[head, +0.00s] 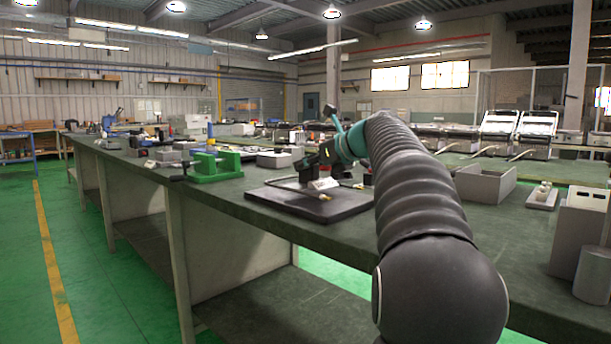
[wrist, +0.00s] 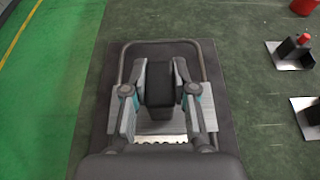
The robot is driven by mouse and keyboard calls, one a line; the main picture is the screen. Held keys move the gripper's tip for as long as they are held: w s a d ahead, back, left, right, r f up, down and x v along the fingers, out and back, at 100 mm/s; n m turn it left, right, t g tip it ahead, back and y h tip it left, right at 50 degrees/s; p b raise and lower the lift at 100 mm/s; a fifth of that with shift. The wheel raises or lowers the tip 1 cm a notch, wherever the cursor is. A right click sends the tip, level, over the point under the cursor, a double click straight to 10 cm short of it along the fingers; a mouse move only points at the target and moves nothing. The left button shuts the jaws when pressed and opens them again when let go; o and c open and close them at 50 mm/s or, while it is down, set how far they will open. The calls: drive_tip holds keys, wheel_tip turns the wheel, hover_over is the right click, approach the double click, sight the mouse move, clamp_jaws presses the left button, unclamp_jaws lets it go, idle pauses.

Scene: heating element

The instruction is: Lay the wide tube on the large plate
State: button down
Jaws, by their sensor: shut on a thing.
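The wide tube (wrist: 159,43) is a thin grey bent loop, seen in the wrist view over the large plate. Whether the tube touches the plate is unclear. The fingers hide its lower part.
A green fixture (head: 215,166) stands left of the plate on the bench. A grey open box (head: 485,184) is to the right.

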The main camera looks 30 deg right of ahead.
drive_tip(key=shift+f, duration=0.8)
drive_tip(key=shift+r, duration=0.1)
drive_tip(key=c, duration=0.9)
unclamp_jaws()
drive_tip(key=shift+s+d+r, duration=0.1)
drive_tip(key=shift+s, duration=0.2)
drive_tip(key=p+v, duration=0.1)
drive_tip(key=v, duration=1)
drive_tip(key=shift+s+r, duration=0.1)
drive_tip(key=shift+s, duration=0.05)
drive_tip(key=shift+d, duration=0.1)
